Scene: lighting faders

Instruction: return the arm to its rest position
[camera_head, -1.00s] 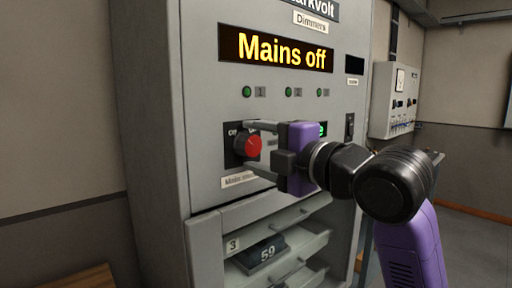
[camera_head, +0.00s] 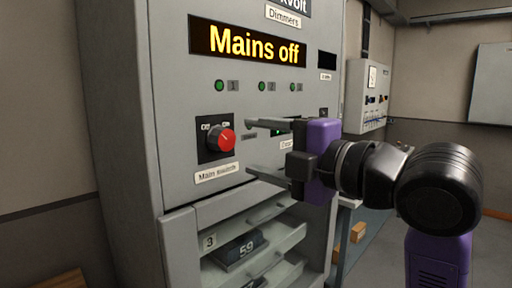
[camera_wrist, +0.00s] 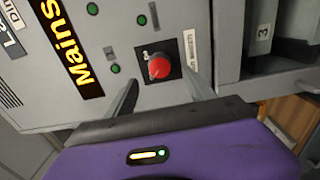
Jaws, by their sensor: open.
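My gripper (camera_head: 248,148) is open and empty, with its two fingers apart, one above the other, in the head view. It stands to the right of the red rotary knob (camera_head: 222,140) on the grey dimmer cabinet (camera_head: 135,110), clear of it. In the wrist view the red knob (camera_wrist: 159,67) shows beyond and between the fingers (camera_wrist: 165,95), with a gap. The display (camera_head: 247,45) reads "Mains off". My purple and black arm reaches in from the lower right.
A grey wall box (camera_head: 370,97) hangs at the back right. Small boxes (camera_head: 357,232) lie on the floor behind my arm. The space right of my arm looks free.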

